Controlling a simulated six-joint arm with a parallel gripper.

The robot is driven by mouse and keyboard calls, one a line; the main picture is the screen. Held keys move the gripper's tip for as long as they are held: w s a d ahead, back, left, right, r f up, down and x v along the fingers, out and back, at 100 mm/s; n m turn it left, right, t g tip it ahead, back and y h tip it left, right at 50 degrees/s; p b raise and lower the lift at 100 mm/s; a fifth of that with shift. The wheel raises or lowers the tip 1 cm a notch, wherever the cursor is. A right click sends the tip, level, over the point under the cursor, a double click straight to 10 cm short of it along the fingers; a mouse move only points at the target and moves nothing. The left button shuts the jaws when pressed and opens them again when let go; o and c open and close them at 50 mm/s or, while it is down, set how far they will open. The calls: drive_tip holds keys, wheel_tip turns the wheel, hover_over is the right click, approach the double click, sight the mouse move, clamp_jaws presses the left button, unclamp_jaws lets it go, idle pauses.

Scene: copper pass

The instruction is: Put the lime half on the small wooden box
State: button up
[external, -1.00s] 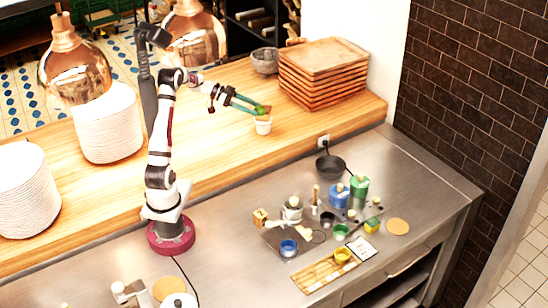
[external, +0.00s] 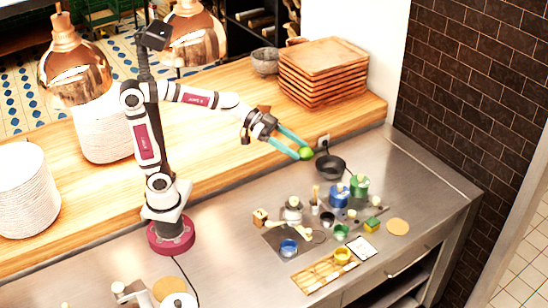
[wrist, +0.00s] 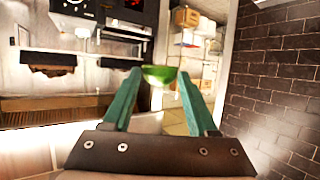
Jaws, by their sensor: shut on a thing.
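My gripper (external: 301,148) has teal fingers and is shut on the green lime half (external: 307,153). It holds the lime half in the air, near the front edge of the wooden shelf and left of the dark pan. In the wrist view the lime half (wrist: 160,75) sits between the two fingertips (wrist: 161,82), with its cut face hidden or hard to make out. A small tan wooden box (external: 260,217) appears to stand on the steel counter, at the left end of the group of small items. It is below and left of my gripper, well apart from it.
A dark pan (external: 330,166) stands on the steel counter (external: 220,245). Blue (external: 339,195) and green (external: 359,186) containers and several small cups crowd the counter to its front. A bamboo tray (external: 318,276) lies at the front. Wooden trays (external: 325,72) are stacked on the shelf.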

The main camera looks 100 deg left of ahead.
drive_tip(key=s+a+f+n+y, duration=0.2)
drive_tip(key=a+f+n+y, duration=0.1)
drive_tip(key=a, duration=1.1)
drive_tip(key=s+a+f+n+y, duration=0.1)
drive_tip(key=a+f+n+y, duration=0.15)
drive_tip(key=a, duration=1.15)
drive_tip(key=s+a+f+n+y, duration=0.1)
drive_tip(key=s+a+f, duration=0.1)
drive_tip(key=s+a, duration=0.4)
drive_tip(key=s+a+f+n+g+y, duration=0.1)
drive_tip(key=s+a+f+y, duration=0.1)
drive_tip(key=s+a, duration=0.4)
drive_tip(key=s+a+f+n+y, duration=0.2)
drive_tip(key=s+a+f, duration=0.2)
drive_tip(key=s+a, duration=0.3)
drive_tip(key=shift+a+g, duration=0.4)
drive_tip(key=shift+a, duration=0.25)
drive_tip(key=f, duration=0.3)
drive_tip(key=s+f, duration=0.1)
drive_tip(key=shift+a+f, duration=0.3)
drive_tip(key=shift+f, duration=0.35)
